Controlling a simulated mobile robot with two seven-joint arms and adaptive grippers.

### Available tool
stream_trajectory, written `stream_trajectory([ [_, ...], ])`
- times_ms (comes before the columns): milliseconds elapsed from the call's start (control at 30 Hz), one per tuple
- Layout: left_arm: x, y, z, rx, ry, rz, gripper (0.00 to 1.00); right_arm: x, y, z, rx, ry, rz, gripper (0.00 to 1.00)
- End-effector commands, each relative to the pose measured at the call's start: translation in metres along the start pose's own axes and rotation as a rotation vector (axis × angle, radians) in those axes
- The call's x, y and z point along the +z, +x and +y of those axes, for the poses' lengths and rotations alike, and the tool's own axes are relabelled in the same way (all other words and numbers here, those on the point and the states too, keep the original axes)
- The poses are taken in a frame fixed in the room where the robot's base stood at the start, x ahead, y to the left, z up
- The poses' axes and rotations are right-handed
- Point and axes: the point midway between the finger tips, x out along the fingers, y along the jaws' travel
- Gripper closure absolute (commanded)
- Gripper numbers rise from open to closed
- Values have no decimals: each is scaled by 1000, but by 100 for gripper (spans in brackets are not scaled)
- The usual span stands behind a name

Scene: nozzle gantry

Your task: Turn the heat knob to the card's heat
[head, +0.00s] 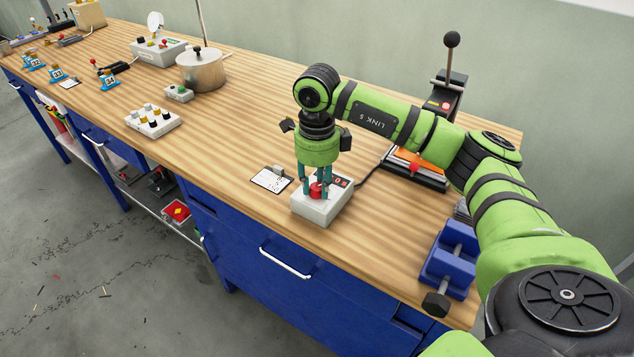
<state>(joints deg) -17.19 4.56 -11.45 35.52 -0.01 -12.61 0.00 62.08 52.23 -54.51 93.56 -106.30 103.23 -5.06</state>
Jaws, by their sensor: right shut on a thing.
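A white control box (322,210) with a red knob (316,190) on top stands near the front edge of the bench. A small dark display with red marks (341,182) shows at its back right; I cannot read it clearly. My right gripper (316,188) points straight down over the box, its teal fingers shut on the red knob. The fingers partly hide the knob. A white card (270,180) in a small holder lies just left of the box; its writing is too small to read. My left gripper is not in view.
A press with a black-ball lever (452,40) stands behind my right arm, and a blue vise (450,258) sits at the front right. A rack of small nozzles (153,122) and a metal pot (203,72) stand further left. The wood between is mostly clear.

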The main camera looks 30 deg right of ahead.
Motion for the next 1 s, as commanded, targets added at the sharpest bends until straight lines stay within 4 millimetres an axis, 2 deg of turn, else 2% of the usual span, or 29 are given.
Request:
stream_trajectory([
  [567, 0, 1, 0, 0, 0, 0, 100, 0, 1, 1, 2, 31, 2, 100],
  [600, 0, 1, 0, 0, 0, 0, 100, 0, 1, 0, 2, 31, 2, 56],
  [633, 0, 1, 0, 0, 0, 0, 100, 0, 1, 0, 1, 31, 2, 45],
  [1000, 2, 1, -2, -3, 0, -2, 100, 0, -2, 0, 0, 30, 0, 45],
])
